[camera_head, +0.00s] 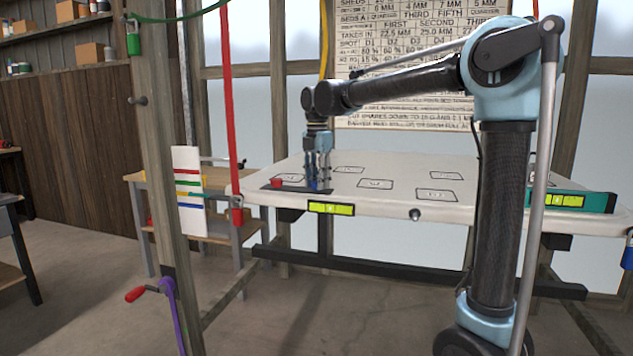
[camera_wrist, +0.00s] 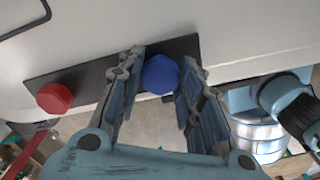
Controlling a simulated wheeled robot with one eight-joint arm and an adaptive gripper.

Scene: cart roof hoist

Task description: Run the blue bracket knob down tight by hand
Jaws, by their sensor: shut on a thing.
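The blue bracket knob (camera_wrist: 160,74) shows in the wrist view, on a dark bracket plate (camera_wrist: 85,70) along the edge of the white roof panel. My gripper (camera_wrist: 163,82) has one finger on each side of the knob and is shut on it. In the head view my gripper (camera_head: 318,180) points straight down onto the bracket at the near left corner of the panel (camera_head: 400,165). The fingers hide most of the blue knob there. How far down the knob sits cannot be told.
A red knob (camera_wrist: 54,98) stands on the same plate, left of the blue one; it also shows in the head view (camera_head: 290,181). A yellow-green level (camera_head: 331,208) is on the panel's front edge. A red strap (camera_head: 229,100) hangs left of the corner, near a wooden post (camera_head: 155,150).

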